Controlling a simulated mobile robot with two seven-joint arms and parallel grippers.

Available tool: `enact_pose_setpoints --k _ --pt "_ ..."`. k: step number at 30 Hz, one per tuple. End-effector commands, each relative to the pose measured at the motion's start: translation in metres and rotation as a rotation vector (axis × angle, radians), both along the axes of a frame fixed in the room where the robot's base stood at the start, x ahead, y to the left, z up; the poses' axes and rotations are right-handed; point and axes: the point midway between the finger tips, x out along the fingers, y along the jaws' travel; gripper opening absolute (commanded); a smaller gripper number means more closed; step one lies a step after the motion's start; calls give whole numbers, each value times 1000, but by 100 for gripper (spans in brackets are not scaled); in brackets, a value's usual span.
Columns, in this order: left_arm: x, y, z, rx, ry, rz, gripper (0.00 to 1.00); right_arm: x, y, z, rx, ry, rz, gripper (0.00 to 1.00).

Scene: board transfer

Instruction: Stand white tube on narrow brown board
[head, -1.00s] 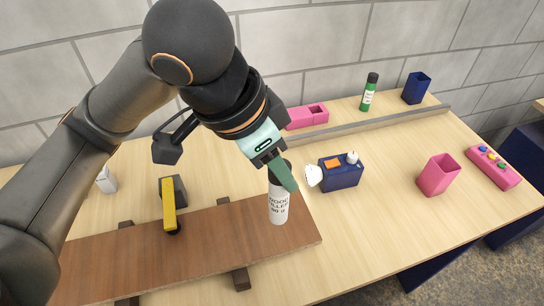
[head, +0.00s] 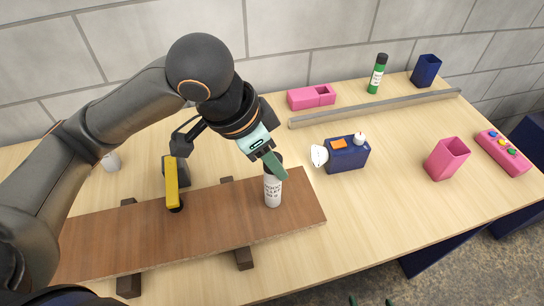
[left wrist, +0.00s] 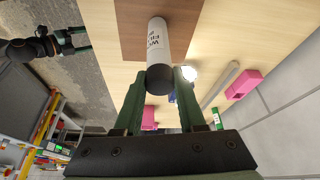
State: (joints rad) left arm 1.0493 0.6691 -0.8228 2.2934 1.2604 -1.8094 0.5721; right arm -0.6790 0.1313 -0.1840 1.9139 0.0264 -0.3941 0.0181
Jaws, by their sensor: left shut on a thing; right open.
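The white tube (head: 273,189) has a dark cap and printed lettering. It is upright over the right part of the brown board (head: 130,240); I cannot tell whether its base touches the board. My left gripper (head: 273,163) is shut on the tube near its cap, which its fingers partly hide. In the left wrist view the tube (left wrist: 158,42) shows between the fingertips (left wrist: 160,75), with the board (left wrist: 130,35) behind it. My right gripper (head: 371,301) shows only its green fingertips at the bottom edge. It is open in the left wrist view (left wrist: 84,40).
A yellow-and-black tool (head: 172,183) stands at the board's back edge. A navy box (head: 347,157) with a white round part is right of the tube. The front right tabletop is clear.

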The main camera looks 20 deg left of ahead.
Motion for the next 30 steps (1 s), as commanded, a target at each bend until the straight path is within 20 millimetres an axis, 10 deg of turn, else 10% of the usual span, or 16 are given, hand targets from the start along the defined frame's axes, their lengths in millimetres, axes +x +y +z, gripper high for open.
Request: enact_pose_setpoints --k 2,3,10,20,30 --pt "0 0 -3 0 1 0 0 0 0 0 0 0 0 100" --pt "0 0 -3 0 1 -1 43 0 0 0 0 0 0 100" --pt "0 0 -2 1 1 0 68 0 0 0 0 0 0 100" --pt "0 0 2 -1 -1 0 69 0 0 0 0 0 0 100" --pt "-17 17 63 1 -5 1 69 0 0 15 0 0 0 100"
